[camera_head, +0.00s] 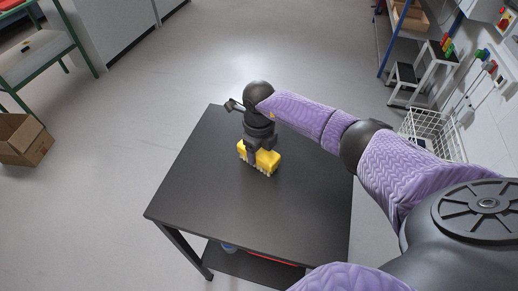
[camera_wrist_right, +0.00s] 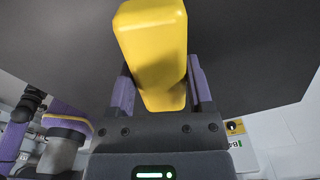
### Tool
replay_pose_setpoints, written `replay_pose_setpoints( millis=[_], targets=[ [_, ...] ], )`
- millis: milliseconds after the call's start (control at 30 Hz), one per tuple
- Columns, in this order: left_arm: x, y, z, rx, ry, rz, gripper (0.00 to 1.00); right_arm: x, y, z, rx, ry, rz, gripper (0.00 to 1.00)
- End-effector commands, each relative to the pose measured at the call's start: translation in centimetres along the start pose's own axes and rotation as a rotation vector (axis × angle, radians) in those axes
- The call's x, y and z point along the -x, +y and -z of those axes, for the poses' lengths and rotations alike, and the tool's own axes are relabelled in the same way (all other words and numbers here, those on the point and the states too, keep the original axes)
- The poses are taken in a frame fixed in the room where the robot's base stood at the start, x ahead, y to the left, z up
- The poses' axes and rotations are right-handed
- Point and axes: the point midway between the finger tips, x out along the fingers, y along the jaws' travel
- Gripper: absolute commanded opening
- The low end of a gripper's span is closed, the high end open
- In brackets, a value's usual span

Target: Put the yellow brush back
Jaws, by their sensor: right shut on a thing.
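The yellow brush (camera_head: 266,160) is at the black table (camera_head: 215,185), its bristle side facing down toward the top. My right gripper (camera_head: 257,152) is over the brush and shut on it. In the right wrist view the brush's yellow block (camera_wrist_right: 152,45) fills the space between the two purple-sided fingers (camera_wrist_right: 160,95). I cannot tell for certain whether the bristles touch the table. My left gripper is not in view.
The rest of the tabletop is bare. A lower shelf (camera_head: 240,264) holds a red thing and a blue thing. A white wire basket (camera_head: 432,130) and a grey step stool (camera_head: 420,75) stand right. A cardboard box (camera_head: 22,140) and green-framed table (camera_head: 45,55) are left.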

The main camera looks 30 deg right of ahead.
Motion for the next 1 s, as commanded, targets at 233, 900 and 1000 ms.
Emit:
replay_pose_setpoints(
  millis=[233, 900, 1000],
  targets=[
    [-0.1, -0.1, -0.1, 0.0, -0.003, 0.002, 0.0, -0.1, 0.0, 0.0, 0.0, 0.0, 0.0, 1.0],
    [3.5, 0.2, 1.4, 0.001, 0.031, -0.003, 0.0, 11.3, -0.1, 0.0, 0.0, -0.002, 0.001, 1.0],
    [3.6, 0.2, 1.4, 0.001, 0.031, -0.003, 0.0, 12.1, 0.0, 0.0, -0.001, -0.001, 0.001, 1.0]
  ],
)
